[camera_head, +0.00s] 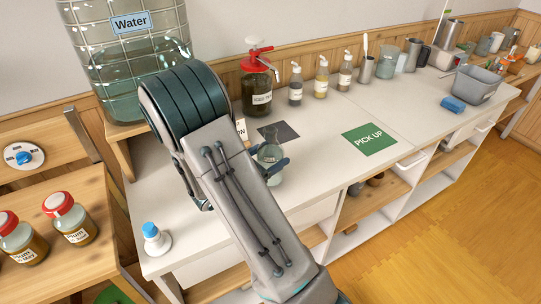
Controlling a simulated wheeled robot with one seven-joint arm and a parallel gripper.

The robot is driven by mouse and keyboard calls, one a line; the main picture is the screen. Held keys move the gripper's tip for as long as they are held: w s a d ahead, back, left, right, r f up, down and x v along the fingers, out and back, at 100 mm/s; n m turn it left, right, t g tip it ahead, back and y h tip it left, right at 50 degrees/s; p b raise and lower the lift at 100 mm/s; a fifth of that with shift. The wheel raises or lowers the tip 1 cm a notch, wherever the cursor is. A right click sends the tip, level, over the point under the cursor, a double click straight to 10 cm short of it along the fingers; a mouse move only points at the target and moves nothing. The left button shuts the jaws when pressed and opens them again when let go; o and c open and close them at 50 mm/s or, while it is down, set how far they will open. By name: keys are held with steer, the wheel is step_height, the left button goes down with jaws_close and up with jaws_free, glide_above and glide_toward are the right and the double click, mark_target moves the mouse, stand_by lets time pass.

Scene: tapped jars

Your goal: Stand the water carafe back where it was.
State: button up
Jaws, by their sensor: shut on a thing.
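The water carafe (270,153) is a small clear glass vessel above the white counter, near its front edge. My gripper (275,167) is shut on it; the fingers show as dark blue pieces at the carafe's side. My forearm hides part of the gripper. The carafe looks roughly upright. I cannot tell whether its base touches the counter. A dark square mat (284,130) lies just behind it. The large water jar (128,70) labelled "Water" stands at the left on a wooden stand.
A red-topped pump jar (257,88) and several pump bottles (321,78) line the wall. A green "PICK UP" mat (370,138) lies to the right, bare. A blue-and-white item (154,240) stands at the counter's left. A grey bin (476,84) and blue sponge (452,104) are farther right.

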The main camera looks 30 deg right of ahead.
steer(key=shift+f+b, duration=0.5)
steer(key=shift+f, duration=0.15)
stand_by(0.7)
steer(key=o, duration=1.9)
steer(key=shift+f, duration=0.1)
steer(key=shift+a, duration=0.1)
steer(key=shift+p+v, duration=0.35)
steer(key=shift+v, duration=3.55)
steer(key=shift+s+r, duration=0.1)
steer(key=shift+r, duration=0.1)
step_height(320, 180, up, 4)
steer(key=shift+r, duration=0.1)
steer(key=s+d+r, duration=0.2)
steer(key=d, duration=0.1)
steer(key=s+d+r, duration=0.2)
steer(key=d, duration=0.1)
steer(key=s+d+r, duration=0.2)
steer(key=s+d, duration=0.1)
steer(key=shift+s+d+r, duration=0.1)
steer(key=shift+s+r, duration=0.05)
steer(key=shift+r, duration=0.15)
